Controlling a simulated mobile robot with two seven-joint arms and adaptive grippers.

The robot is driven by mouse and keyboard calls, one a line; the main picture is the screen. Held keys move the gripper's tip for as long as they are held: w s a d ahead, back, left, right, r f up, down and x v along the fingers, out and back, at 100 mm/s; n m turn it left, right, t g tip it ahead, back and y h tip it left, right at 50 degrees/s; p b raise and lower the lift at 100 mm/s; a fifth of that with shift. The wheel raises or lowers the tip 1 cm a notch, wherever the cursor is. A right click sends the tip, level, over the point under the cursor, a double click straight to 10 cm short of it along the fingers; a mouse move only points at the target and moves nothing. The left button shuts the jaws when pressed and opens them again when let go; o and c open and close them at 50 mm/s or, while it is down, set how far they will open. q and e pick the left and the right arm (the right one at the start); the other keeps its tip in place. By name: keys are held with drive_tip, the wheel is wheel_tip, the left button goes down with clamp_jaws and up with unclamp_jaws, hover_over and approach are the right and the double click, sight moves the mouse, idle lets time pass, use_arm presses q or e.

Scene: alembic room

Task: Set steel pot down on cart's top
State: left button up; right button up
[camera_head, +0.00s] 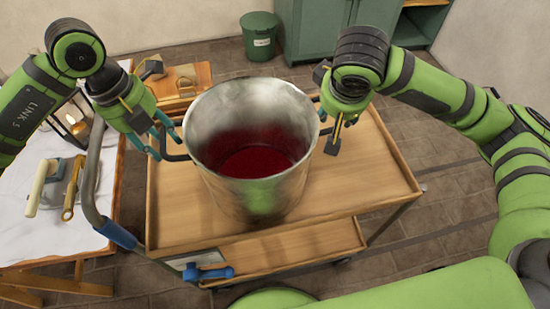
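The steel pot (262,195), with dark red liquid (254,160) inside, is upright over the middle of the cart's wooden top (362,185). Its base looks at or very near the surface; I cannot tell whether it touches. My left gripper (168,143) is at the pot's dark left handle (176,157), with its teal fingers spread apart around the handle bar. My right gripper (333,138) is close to the pot's right rim, pointing down. The right handle is mostly hidden by it, and I cannot see whether its fingers hold the handle.
A pale-topped table (70,232) at the left holds a lantern (72,122) and hand tools. A green bin (260,38) and cabinet (315,30) stand behind.

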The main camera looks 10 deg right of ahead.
use_arm(q)
drive_tip(key=shift+r, duration=0.25)
use_arm(e)
drive_tip(key=shift+r, duration=0.1)
use_arm(q)
wheel_tip(320, 180, up, 11)
drive_tip(key=a, duration=0.2)
drive_tip(key=shift+a+r, duration=0.15)
use_arm(e)
drive_tip(key=v, duration=1.1)
drive_tip(key=shift+s+r, duration=0.15)
drive_tip(key=shift+r, duration=0.2)
drive_tip(key=shift+a, duration=0.1)
